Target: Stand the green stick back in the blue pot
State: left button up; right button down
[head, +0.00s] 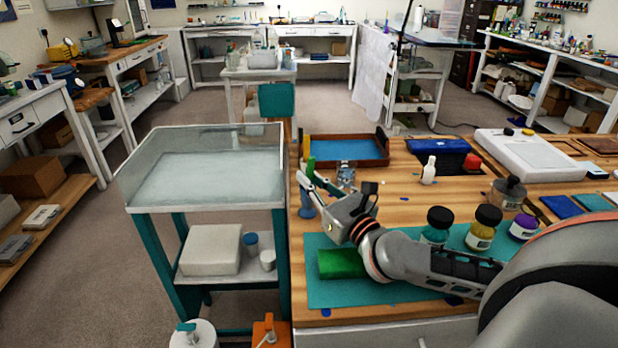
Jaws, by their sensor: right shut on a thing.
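The green stick (310,167) is upright near the left edge of the wooden table. My right gripper (309,183) is shut on it, reaching in from the right. The blue pot (307,206) is just below the fingers, at the table's left edge. The stick's lower end is hidden by the gripper, so I cannot tell whether it is inside the pot or above it. My left gripper is not in view.
A blue tray with a brown rim (386,152) lies behind the gripper. A green block (340,263) lies on the teal mat (330,296), with several paint jars (481,229) to the right. A clear-walled cart (205,178) stands left of the table.

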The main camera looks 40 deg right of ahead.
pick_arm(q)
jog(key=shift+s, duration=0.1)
pick_arm(e)
jog(key=c, duration=2)
grip_release()
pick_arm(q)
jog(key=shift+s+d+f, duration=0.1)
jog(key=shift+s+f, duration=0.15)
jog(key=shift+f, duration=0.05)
pick_arm(e)
jog(key=shift+s+f, duration=0.2)
jog(key=shift+s, duration=1.7)
jog(key=shift+s+f, duration=0.2)
jog(key=shift+s, duration=1.65)
